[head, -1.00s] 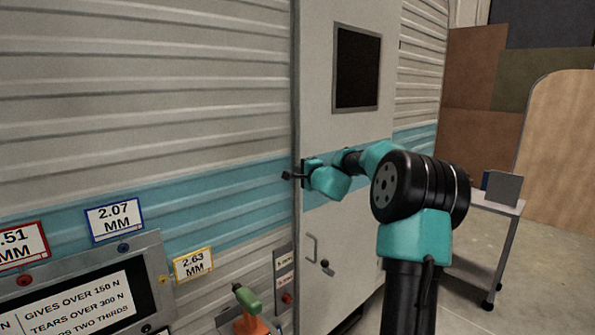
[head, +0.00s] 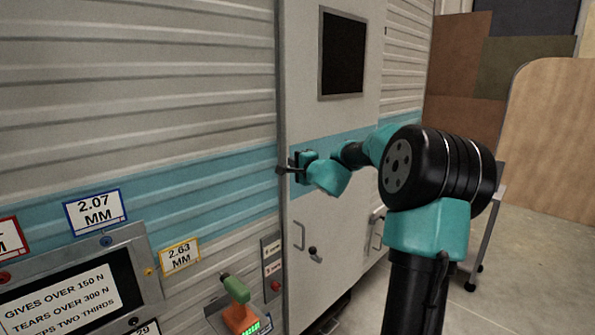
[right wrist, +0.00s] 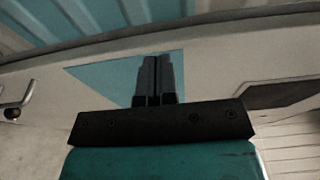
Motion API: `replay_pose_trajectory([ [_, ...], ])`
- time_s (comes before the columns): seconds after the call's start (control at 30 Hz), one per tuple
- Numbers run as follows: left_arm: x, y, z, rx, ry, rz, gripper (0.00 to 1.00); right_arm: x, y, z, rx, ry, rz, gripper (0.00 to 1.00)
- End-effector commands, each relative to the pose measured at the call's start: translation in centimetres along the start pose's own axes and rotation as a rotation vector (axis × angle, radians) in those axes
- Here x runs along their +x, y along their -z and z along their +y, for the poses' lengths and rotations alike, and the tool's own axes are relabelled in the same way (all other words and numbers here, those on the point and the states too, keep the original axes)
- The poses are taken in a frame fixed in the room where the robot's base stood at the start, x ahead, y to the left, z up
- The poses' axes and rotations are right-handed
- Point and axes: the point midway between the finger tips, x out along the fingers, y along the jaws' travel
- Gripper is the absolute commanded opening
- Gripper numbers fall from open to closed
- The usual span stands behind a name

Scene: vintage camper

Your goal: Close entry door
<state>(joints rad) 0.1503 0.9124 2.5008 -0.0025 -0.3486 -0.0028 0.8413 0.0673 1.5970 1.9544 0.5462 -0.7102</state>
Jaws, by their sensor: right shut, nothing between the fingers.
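The entry door (head: 345,185) is a tall pale panel with a dark window (head: 342,54) and a teal band. It stands nearly in line with the camper wall, and I cannot tell whether a small gap remains at its edge. A bar handle (head: 299,236) and a dark knob (head: 314,254) sit low near its left edge. My right gripper (head: 284,170) is at the door's left edge, level with the teal band. In the right wrist view its fingers (right wrist: 158,62) are together and empty, in front of the pale panel and teal patch. My left gripper is out of view.
A console with a sign (head: 65,295) and an orange tool with a green handle (head: 237,300) stand at lower left. Labels hang on the ribbed wall (head: 130,100). A wooden panel (head: 545,145) stands at right. Floor (head: 520,260) is open at lower right.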

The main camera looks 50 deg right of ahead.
Motion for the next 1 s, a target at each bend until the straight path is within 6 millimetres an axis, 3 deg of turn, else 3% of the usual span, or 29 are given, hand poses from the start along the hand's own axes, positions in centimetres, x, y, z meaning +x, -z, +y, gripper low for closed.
replay_pose_trajectory([
  [0.2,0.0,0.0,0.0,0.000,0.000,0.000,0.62,-3.4,-2.1,0.0,0.001,-0.001,0.001,0.00],
  [0.4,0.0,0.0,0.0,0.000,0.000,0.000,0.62,-5.6,-3.5,0.0,-0.001,-0.001,0.001,0.00],
  [1.0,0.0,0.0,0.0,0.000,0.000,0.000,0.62,-6.3,-4.0,0.1,0.000,-0.001,0.001,0.00],
])
